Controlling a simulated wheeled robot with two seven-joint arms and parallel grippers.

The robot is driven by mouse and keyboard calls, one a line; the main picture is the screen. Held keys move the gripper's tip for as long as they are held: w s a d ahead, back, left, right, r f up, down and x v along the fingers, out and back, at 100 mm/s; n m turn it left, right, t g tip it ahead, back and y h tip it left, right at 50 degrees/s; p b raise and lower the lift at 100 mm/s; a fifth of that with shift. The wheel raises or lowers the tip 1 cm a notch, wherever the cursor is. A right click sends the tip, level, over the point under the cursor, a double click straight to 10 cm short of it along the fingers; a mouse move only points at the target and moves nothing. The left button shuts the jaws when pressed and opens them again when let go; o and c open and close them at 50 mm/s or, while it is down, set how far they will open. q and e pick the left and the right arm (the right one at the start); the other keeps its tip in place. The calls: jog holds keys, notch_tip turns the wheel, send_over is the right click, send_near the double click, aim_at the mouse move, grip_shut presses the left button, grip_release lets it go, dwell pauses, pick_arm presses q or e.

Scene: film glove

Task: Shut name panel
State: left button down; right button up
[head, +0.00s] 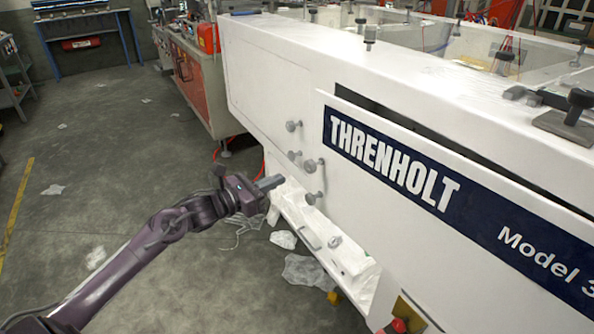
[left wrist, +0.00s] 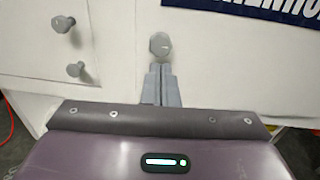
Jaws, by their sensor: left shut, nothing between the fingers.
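The name panel (head: 405,170) is the white plate with the dark blue THRENHOLT label on the side of the long white machine. A dark gap (head: 410,128) shows along its top edge, so it stands slightly off the body there. A corner of the label (left wrist: 265,8) shows at the top right of the left wrist view. My left gripper (head: 270,183) is shut and empty, to the left of and below the label. In the left wrist view its fingertips (left wrist: 160,70) point at a grey knob (left wrist: 160,44), and I cannot tell whether they touch it. My right gripper is out of view.
Several grey knobs (head: 292,126) stick out of the machine's white side near my left gripper. A ledge (head: 318,237) with crumpled white film lies below. More film scraps (head: 308,272) lie on the floor. Open grey floor (head: 130,130) lies to the left.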

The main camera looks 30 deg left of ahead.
aim_at(307, 167)
pick_arm(q)
jog(key=p+x, duration=0.1)
jog(key=x, duration=0.5)
jog(key=shift+r, duration=0.1)
jog(key=shift+w+d, duration=0.3)
jog(key=shift+w, duration=0.2)
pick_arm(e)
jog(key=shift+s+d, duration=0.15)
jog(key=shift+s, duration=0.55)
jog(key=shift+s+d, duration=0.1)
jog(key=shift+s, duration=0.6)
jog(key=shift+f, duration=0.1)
